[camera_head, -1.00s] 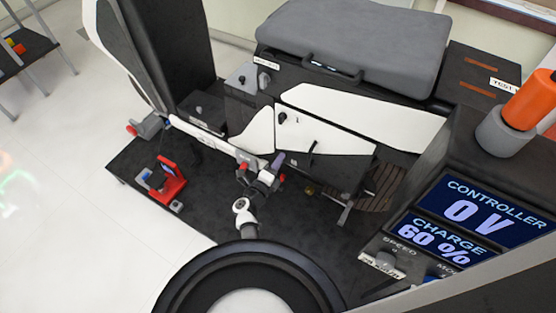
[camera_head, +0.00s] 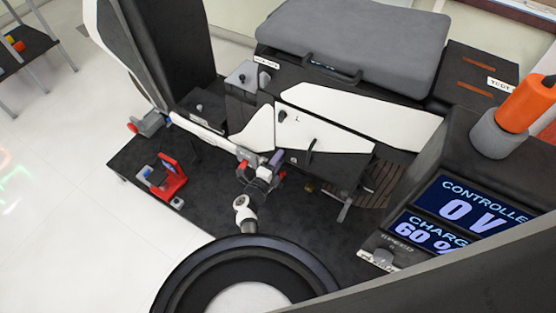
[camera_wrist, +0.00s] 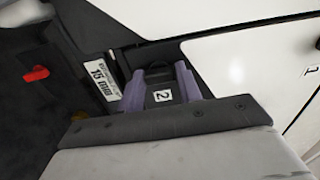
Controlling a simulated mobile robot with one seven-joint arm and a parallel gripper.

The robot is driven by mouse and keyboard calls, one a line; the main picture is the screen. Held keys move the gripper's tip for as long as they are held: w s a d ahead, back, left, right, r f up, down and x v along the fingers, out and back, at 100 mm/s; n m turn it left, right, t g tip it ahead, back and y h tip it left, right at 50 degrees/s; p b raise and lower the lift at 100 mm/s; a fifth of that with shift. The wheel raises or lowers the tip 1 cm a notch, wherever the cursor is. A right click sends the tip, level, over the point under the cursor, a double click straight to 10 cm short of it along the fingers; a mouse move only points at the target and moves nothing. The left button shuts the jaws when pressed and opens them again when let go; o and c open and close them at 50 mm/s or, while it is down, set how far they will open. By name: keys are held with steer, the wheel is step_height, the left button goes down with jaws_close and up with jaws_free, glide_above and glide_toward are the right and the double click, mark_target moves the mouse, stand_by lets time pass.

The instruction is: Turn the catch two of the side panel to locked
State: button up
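The side panel (camera_head: 335,135), white above and dark below, is at the centre of the head view. It also shows white in the wrist view (camera_wrist: 245,60). My gripper (camera_head: 277,162) is low at the panel's left part. In the wrist view its two purple fingers (camera_wrist: 161,88) are apart. A dark surface with a small label "2" (camera_wrist: 162,96) shows between them. I cannot make out the catch itself there or its turn position, nor whether the fingers touch anything. A dark knob (camera_head: 283,116) and a dark handle (camera_head: 313,150) sit on the panel.
A "15 mm" label (camera_wrist: 100,85) lies left of the fingers in the wrist view. A red tool-like thing (camera_head: 170,182) stands on the dark platform (camera_head: 210,210). A grey seat (camera_head: 355,40) is above the panel. The controller box (camera_head: 470,210) bounds the right side.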

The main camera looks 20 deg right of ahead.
steer(key=o, duration=0.4)
steer(key=shift+c, duration=0.2)
steer(key=b+v, duration=0.1)
steer(key=v, duration=1.3)
steer(key=shift+b, duration=0.3)
steer(key=shift+w+r, duration=0.1)
